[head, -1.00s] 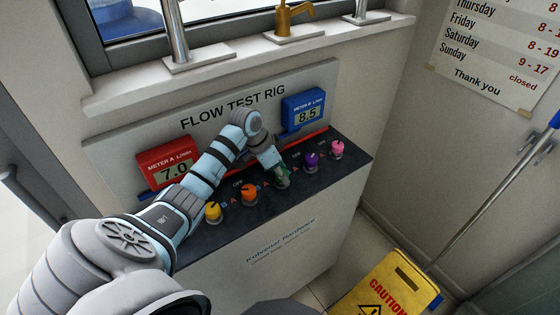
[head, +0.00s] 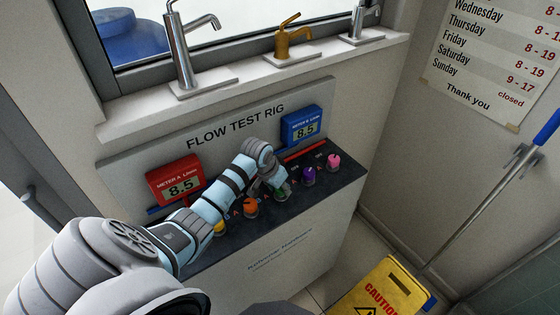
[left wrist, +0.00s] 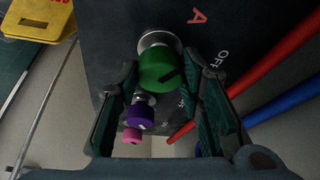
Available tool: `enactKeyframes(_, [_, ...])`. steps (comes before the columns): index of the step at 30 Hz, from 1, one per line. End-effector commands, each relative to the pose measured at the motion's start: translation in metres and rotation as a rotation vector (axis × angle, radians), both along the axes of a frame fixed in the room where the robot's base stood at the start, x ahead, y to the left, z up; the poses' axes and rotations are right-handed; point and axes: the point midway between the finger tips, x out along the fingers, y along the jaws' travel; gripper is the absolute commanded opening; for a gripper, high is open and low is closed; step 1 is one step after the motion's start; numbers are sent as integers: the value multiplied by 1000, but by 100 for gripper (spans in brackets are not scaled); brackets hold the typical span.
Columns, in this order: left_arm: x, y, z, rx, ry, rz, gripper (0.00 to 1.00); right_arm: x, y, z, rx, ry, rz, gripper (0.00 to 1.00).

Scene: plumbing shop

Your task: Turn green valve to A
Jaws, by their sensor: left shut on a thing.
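The green valve (left wrist: 160,68) is a round green knob on a metal base in the dark panel top. A dark line on it slants up and right, roughly towards the OFF marking (left wrist: 214,64); its exact setting is hard to tell. A red letter A (left wrist: 198,16) is printed farther up the panel. My left gripper (left wrist: 165,90) is shut on the green valve, one finger on each side. In the head view the green valve (head: 281,195) is partly hidden by that gripper (head: 276,190). My right gripper is out of view.
Yellow (head: 219,228), orange (head: 250,207), purple (head: 308,176) and pink (head: 333,161) knobs stand in the same row. Red meter A (head: 175,181) and blue meter B (head: 301,126) both read 8.5. A yellow caution sign (head: 393,287) stands on the floor at right.

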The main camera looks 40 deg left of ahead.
Motion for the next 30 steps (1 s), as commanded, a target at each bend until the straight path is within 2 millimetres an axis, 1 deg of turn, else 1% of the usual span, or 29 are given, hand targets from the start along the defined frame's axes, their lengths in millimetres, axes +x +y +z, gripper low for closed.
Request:
enactKeyframes(6, [1, 0, 1, 1, -3, 0, 6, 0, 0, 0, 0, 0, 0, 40])
enactKeyframes(7, [1, 0, 1, 1, -3, 0, 36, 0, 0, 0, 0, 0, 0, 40])
enactKeyframes(10, [1, 0, 1, 1, -2, 0, 52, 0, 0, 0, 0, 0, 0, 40])
enactKeyframes(11, [1, 0, 1, 1, -2, 0, 54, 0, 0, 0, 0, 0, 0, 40])
enactKeyframes(19, [0, 0, 1, 0, -1, -1, 54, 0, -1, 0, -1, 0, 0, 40])
enactKeyframes(22, [-3, 1, 8, 2, -2, -1, 54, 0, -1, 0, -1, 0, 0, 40])
enactKeyframes(26, [-13, 2, 34, 4, -5, -3, 54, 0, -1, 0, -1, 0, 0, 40])
enactKeyframes(30, [-28, 2, 72, 6, -5, -3, 54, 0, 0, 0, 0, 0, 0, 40])
